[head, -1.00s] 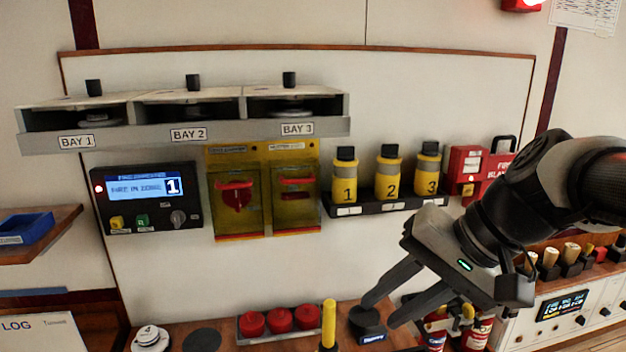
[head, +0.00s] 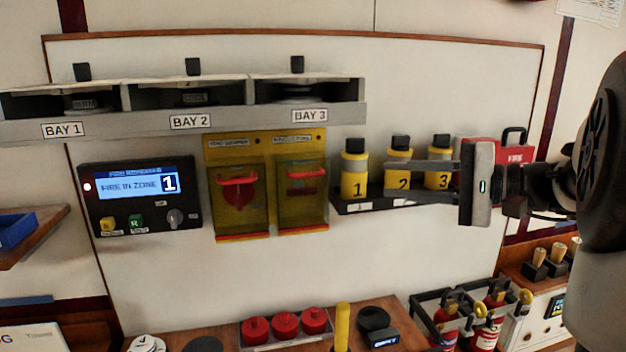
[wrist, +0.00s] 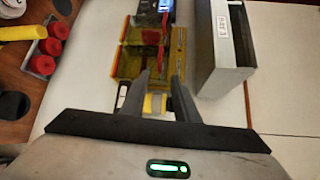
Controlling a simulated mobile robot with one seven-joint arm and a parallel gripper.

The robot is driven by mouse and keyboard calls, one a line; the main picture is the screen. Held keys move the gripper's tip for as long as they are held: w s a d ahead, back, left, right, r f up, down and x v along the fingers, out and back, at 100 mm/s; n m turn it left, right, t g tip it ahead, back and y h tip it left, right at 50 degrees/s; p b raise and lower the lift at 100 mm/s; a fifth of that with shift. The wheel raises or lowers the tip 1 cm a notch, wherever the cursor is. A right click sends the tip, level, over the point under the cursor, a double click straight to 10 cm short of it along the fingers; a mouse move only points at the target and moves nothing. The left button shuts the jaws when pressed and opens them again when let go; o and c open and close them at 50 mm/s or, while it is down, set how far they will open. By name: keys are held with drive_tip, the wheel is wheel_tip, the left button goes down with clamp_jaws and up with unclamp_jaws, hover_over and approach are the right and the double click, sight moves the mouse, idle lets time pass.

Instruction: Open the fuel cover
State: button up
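Two yellow switch boxes with tinted see-through covers stand side by side on the wall panel in the head view. The right one, whose small label seems to read fuel, has its cover (head: 302,195) closed over a red switch. The left box's cover (head: 240,200) is closed too. My gripper (head: 390,181) is to the right of them, pointing left, in front of yellow bottles 2 and 3. Its fingers are apart with nothing held. In the wrist view, my gripper (wrist: 161,80) points toward the covers, and the nearer cover (wrist: 133,66) lies beyond the fingertips.
The shelf of bays (head: 190,120) juts out above the covers. Yellow bottles (head: 354,175) stand on a black rack right of them. A display panel (head: 140,197) is at left. Red knobs (head: 285,323) sit on the bench below. The wall beneath the covers is clear.

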sight(312, 176)
drive_tip(key=p+x, duration=0.1)
drive_tip(key=x, duration=1.6)
drive_tip(key=shift+a+p, duration=0.2)
drive_tip(key=shift+p, duration=0.15)
clamp_jaws()
